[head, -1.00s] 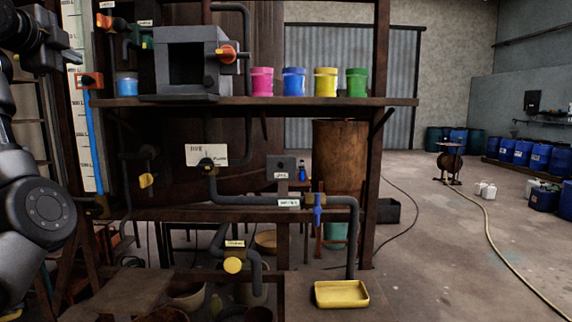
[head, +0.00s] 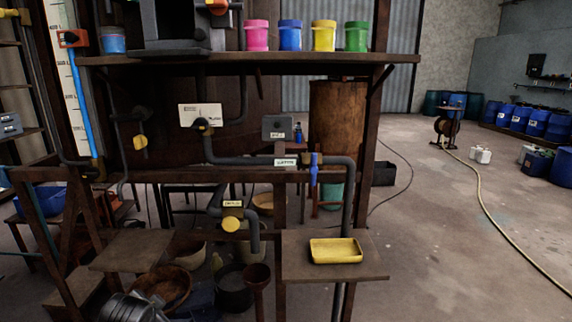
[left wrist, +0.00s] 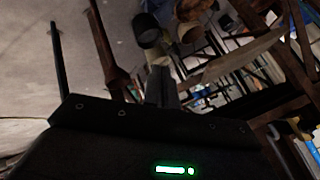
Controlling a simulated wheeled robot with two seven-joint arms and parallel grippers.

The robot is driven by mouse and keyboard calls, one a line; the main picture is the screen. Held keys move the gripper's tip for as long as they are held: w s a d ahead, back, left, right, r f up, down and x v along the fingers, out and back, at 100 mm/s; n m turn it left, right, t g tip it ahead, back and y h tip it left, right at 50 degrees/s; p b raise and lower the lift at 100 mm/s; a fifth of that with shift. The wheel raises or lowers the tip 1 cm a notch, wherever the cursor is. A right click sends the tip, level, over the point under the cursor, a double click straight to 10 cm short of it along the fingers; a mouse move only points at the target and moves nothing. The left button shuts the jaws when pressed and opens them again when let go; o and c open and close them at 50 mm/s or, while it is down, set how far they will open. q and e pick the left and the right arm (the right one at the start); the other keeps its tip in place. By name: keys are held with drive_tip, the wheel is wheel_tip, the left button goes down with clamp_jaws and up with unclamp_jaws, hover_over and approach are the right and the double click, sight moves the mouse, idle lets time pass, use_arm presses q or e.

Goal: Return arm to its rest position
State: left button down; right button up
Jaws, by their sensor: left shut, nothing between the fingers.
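My left arm (head: 128,308) shows only as a small grey part at the bottom left edge of the head view, low in front of the rack. In the left wrist view my left gripper (left wrist: 160,88) is shut with nothing in its fingers. It hangs clear of the rack's wooden legs (left wrist: 105,45) and the dark pots beyond. My right gripper is in neither view.
A wooden shelf (head: 260,61) holds pink, blue, yellow and green buckets. Grey pipes with a blue valve handle (head: 315,170) run below it. A yellow tray (head: 336,251) sits on a low board (head: 300,268). Open floor lies to the right, crossed by a hose (head: 492,220).

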use_arm(q)
drive_tip(key=s+d+f+n+g+h, duration=0.1)
drive_tip(key=s+d+f+n+g, duration=0.3)
drive_tip(key=s, duration=0.7)
drive_tip(key=s+d+f+m+t+h, duration=0.15)
drive_tip(key=s+f, duration=0.35)
drive_tip(key=s, duration=0.6)
drive_tip(key=s+d+f+n+g, duration=0.25)
drive_tip(key=s+d+f, duration=0.2)
drive_tip(key=s, duration=0.65)
wheel_tip(320, 180, down, 24)
drive_tip(key=g, duration=0.1)
drive_tip(key=s+a+f, duration=0.2)
drive_tip(key=s+f, duration=0.6)
drive_tip(key=s+a+f+g, duration=0.1)
drive_tip(key=s+a+f, duration=0.1)
drive_tip(key=s+f, duration=0.7)
drive_tip(key=shift+s+f, duration=0.25)
drive_tip(key=shift+s, duration=0.05)
drive_tip(key=c, duration=2.1)
unclamp_jaws()
drive_tip(key=shift+a, duration=0.1)
drive_tip(key=shift+c, duration=0.2)
